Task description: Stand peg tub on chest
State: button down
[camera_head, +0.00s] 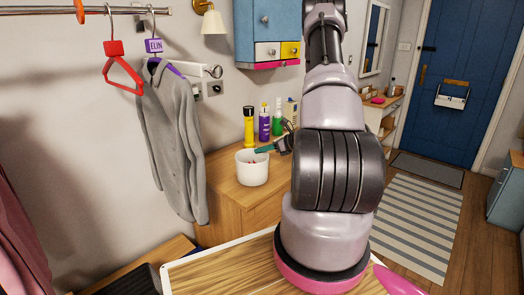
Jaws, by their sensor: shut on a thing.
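The white peg tub (252,171) is upright in the camera_head view, at the front left part of the wooden chest's top (225,172). Small red pegs show inside its mouth. My gripper (264,150) reaches in from the right, its teal fingertips at the tub's rim, shut on the tub. I cannot tell whether the tub's base touches the chest top or hangs slightly above it. My arm hides the right part of the chest.
A yellow torch (249,126), a purple bottle (264,124) and a green bottle (278,121) stand behind the tub. A blue wall cabinet (267,25) hangs above. A grey hoodie (175,135) hangs at the left, close to the chest.

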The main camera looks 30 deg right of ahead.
jog(key=c, duration=1.4)
grip_release()
jog(key=shift+f, duration=0.15)
jog(key=o, duration=0.5)
jog(key=shift+c, duration=0.2)
